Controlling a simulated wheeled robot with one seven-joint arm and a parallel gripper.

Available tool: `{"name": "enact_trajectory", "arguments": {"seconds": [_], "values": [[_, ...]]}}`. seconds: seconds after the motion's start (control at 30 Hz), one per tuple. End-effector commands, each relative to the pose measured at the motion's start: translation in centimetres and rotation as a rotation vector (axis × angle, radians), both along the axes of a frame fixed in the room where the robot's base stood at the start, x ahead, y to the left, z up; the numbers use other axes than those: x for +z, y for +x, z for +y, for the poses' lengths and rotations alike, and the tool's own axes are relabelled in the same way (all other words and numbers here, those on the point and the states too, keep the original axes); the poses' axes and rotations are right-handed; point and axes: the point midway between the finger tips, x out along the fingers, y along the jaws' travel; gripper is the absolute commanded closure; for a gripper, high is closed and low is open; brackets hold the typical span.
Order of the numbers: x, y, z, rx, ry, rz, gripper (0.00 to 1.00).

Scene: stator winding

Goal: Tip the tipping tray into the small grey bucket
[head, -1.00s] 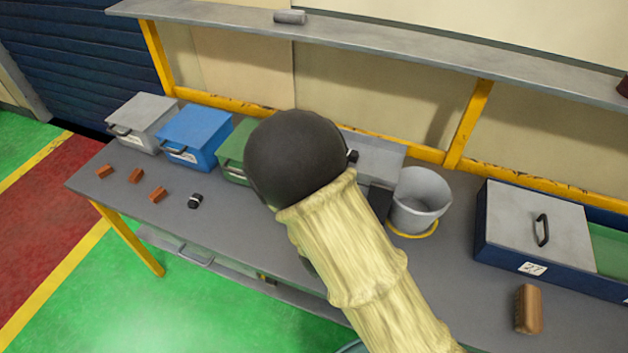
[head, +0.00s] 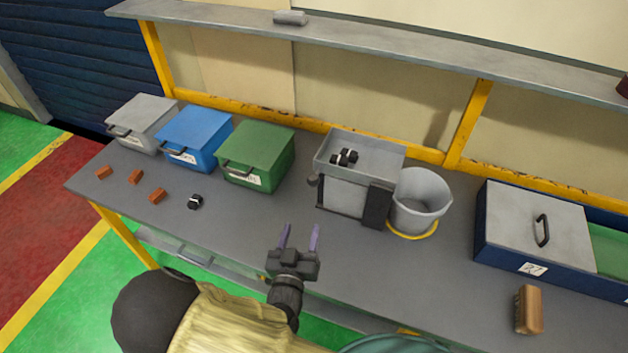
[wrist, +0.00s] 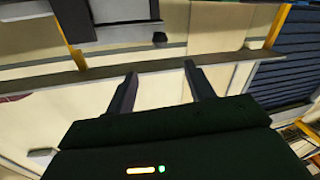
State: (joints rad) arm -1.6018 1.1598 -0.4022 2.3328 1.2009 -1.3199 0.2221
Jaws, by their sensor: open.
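The tipping tray (head: 337,170) is a grey open-topped tray on a stand on the bench, level, with several small black parts (head: 344,157) in it. A dark knob (head: 314,180) sits at its left side. The small grey bucket (head: 420,199) stands upright on a yellow ring just right of the tray; I see no parts in the portion of its inside that shows. My gripper (head: 299,237) is open and empty, in front of and below the tray, apart from it. The wrist view shows its two fingers (wrist: 160,88) spread with nothing between them.
Grey (head: 142,121), blue (head: 194,138) and green (head: 257,155) lidded boxes stand to the left. Orange blocks (head: 135,176) and a small black part (head: 195,202) lie before them. A navy box (head: 535,230) and brown brush (head: 528,309) are right. A shelf (head: 400,48) runs above.

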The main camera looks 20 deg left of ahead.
Motion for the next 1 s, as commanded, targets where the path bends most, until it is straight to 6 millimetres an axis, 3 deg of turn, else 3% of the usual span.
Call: {"name": "enact_trajectory", "arguments": {"seconds": [0.17, 1.0], "values": [[0.3, 1.9, 0.1, -0.003, 0.0, -0.001, 0.46], [0.3, 16.0, 1.8, -0.003, 0.0, 0.0, 0.46]]}}
